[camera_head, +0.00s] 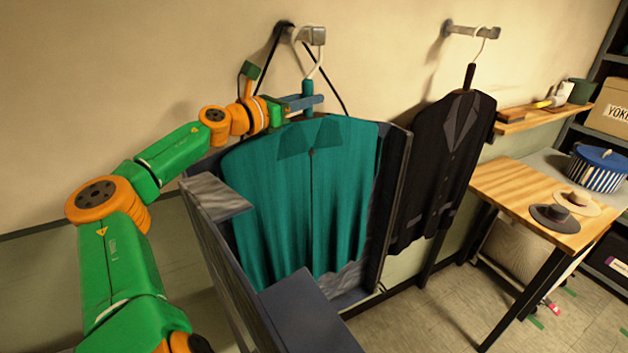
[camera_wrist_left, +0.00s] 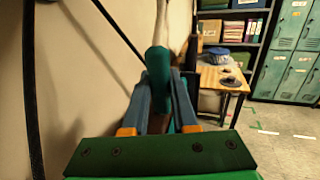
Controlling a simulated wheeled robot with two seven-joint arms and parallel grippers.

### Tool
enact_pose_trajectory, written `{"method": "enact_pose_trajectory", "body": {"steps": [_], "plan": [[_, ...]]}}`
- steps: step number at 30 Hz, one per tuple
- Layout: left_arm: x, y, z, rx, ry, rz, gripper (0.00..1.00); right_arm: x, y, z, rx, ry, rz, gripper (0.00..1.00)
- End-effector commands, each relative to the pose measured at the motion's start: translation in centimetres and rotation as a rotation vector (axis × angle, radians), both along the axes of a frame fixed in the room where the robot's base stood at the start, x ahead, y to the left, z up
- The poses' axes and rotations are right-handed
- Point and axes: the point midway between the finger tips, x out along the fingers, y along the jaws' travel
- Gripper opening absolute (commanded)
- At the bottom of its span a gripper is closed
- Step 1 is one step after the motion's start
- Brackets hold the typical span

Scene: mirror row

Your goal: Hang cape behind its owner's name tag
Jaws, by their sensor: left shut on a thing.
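The teal cape (camera_head: 300,205) hangs upright on a hanger with a teal neck (camera_head: 308,88) and a white hook. My left gripper (camera_head: 305,103) is shut on the hanger neck, just above the collar. The wrist view shows the teal neck (camera_wrist_left: 158,62) between my blue fingers (camera_wrist_left: 168,98). The white hook reaches up to a grey wall peg (camera_head: 314,36); I cannot tell whether it rests on it. I make out no name tag. My right gripper is not in view.
A dark jacket (camera_head: 445,160) hangs from another peg (camera_head: 472,31) to the right. Black cords (camera_head: 270,60) run down from near the left peg. Grey panels (camera_head: 225,250) stand around the cape. A wooden table (camera_head: 510,190) with two hats stands at right, below a shelf (camera_head: 540,117).

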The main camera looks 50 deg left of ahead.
Motion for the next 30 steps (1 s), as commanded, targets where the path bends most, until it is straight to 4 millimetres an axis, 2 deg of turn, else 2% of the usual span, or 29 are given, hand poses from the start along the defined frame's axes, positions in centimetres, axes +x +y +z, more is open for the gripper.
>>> {"method": "enact_pose_trajectory", "body": {"steps": [5,9,19,30], "plan": [[0.2,0.1,2.2,-0.002,-0.001,-0.006,0.00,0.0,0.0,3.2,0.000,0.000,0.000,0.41],[0.1,-0.5,1.3,0.006,-0.002,-0.012,0.00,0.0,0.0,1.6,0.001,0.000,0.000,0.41],[-0.9,-3.7,1.0,0.007,0.001,-0.008,0.00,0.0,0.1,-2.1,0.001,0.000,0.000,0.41],[-2.0,-7.6,1.5,0.006,0.000,-0.008,0.00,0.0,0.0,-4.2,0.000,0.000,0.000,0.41]]}}
